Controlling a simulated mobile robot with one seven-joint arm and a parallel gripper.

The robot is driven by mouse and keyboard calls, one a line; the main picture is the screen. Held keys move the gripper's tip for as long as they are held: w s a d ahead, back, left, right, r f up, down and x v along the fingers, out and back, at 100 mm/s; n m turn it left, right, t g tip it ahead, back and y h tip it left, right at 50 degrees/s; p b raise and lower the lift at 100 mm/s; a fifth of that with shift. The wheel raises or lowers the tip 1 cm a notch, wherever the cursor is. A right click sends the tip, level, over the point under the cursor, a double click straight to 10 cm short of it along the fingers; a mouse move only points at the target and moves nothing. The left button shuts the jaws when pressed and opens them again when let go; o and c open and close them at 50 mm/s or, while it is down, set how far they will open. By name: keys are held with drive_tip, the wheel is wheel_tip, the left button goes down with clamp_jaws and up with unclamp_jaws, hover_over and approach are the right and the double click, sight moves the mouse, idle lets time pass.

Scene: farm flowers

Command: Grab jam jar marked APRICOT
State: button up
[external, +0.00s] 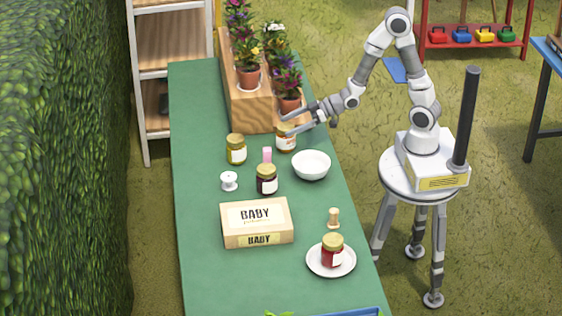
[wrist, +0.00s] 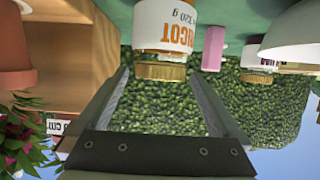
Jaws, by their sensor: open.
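The apricot jam jar (wrist: 163,28) shows upside down in the wrist view, with a white label reading "...ICOT" and "320 g" and a gold lid. In the external view the jar (external: 286,142) stands upright on the green table by the wooden planter, its top partly hidden by my gripper. My gripper (external: 285,126) is open and empty at the jar's upper part. In the wrist view the jar's lid lies ahead of and between the two fingers. I cannot tell whether either finger touches it.
A wooden planter (external: 240,95) with potted flowers stands close behind. A white bowl (external: 311,165), a pink block (external: 267,155), a yellow jar (external: 236,149) and a dark jar (external: 266,180) are near. A red jar (external: 332,252) sits on a plate. A BABY box (external: 257,222) lies farther forward.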

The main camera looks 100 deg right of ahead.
sight(278, 130)
drive_tip(key=b+x, duration=0.1)
drive_tip(key=x, duration=0.3)
drive_tip(key=shift+w+f, duration=0.1)
drive_tip(key=shift+f, duration=0.1)
drive_tip(key=shift+w+f+b, duration=0.1)
drive_tip(key=shift+w+b, duration=0.2)
drive_tip(key=shift+w, duration=0.15)
clamp_jaws()
